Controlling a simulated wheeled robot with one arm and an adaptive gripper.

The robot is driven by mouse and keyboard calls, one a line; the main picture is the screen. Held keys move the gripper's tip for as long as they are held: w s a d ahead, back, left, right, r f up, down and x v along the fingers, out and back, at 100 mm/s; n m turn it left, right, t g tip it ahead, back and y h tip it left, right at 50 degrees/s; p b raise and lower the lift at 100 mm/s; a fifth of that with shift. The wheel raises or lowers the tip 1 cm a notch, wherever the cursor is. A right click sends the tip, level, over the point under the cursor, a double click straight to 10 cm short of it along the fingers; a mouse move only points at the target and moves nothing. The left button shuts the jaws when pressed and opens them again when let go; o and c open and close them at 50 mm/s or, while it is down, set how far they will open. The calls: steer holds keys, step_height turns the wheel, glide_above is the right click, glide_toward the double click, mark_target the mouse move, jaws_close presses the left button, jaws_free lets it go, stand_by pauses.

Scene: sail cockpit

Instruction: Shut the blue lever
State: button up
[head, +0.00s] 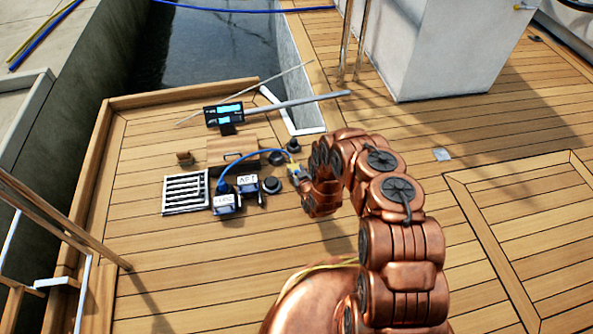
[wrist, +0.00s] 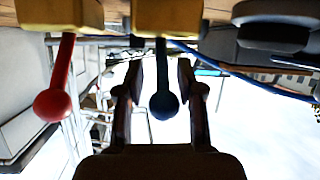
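In the wrist view the blue lever (wrist: 162,103) is a dark blue stem with a ball knob, reaching from a yellow block (wrist: 168,18) at the top of the picture. My gripper (wrist: 158,72) is open, with one finger on each side of the lever and a visible gap on both sides. A red lever (wrist: 54,103) with a ball knob stands to the left of my gripper, on another yellow block (wrist: 60,14). In the head view my gripper (head: 298,180) is low over the deck, and my arm hides most of the area around it. I cannot make out the blue lever there.
In the head view, boxes labelled AFT (head: 247,181) and FWD (head: 224,201), a white grate (head: 186,191) and a blue cable (head: 243,158) lie left of my gripper. A grey bar (head: 300,101) lies behind. A white housing (head: 440,50) stands at back right.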

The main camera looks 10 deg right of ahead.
steer(key=v, duration=1.1)
steer(key=shift+s, duration=0.15)
steer(key=shift+r, duration=0.1)
stand_by(0.3)
steer(key=shift+r, duration=0.1)
